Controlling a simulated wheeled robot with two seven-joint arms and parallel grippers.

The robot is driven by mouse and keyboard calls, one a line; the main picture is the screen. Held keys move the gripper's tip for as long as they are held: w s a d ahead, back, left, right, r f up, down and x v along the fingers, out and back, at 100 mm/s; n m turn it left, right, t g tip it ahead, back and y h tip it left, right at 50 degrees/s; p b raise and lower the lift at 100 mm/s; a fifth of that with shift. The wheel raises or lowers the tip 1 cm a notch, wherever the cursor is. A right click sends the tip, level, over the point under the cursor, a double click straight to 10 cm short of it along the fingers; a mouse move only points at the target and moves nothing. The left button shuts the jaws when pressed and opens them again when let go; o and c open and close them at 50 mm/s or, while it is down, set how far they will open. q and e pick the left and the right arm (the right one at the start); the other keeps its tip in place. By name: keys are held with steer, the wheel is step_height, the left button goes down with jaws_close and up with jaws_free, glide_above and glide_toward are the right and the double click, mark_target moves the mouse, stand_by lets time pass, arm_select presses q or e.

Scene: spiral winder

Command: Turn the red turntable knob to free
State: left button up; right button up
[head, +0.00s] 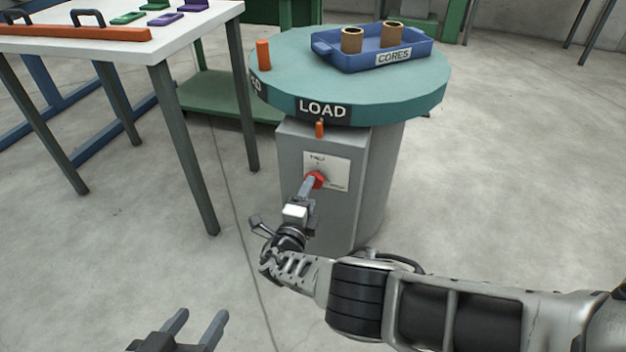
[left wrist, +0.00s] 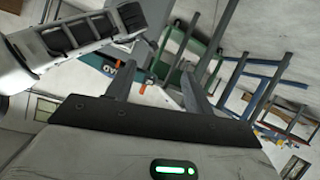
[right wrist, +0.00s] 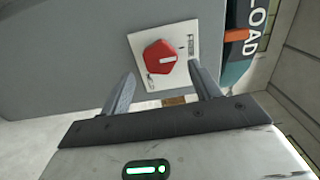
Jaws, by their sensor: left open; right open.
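The red knob (head: 317,180) sits on a white label plate (head: 340,168) on the grey pedestal under the turntable (head: 283,58). In the right wrist view the knob (right wrist: 153,61) is large, and its white line points right, towards one of two small labels I cannot read clearly. My right gripper (head: 310,186) is open at the knob. In its wrist view the two fingertips (right wrist: 161,72) lie either side of the knob's near edge; I cannot tell whether they touch it. My left gripper (head: 197,323) is open and empty, low in front, far from the knob.
A blue tray (head: 345,62) with two brown cores and an orange peg (head: 263,54) stand on the turntable. An orange pointer (head: 319,129) is below the LOAD sign. A white table (head: 120,45) is at the left. The floor between is clear.

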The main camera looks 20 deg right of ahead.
arm_select(q)
steer(key=f+g+p, duration=0.1)
steer(key=a+f+g+y+p, duration=0.1)
steer(key=p, duration=0.1)
steer(key=shift+s+a+f, duration=0.1)
steer(key=shift+s+f, duration=0.1)
steer(key=shift+s, duration=0.15)
arm_select(e)
steer(key=v, duration=1.1)
steer(key=shift+s, duration=0.15)
steer(key=shift+a, duration=0.15)
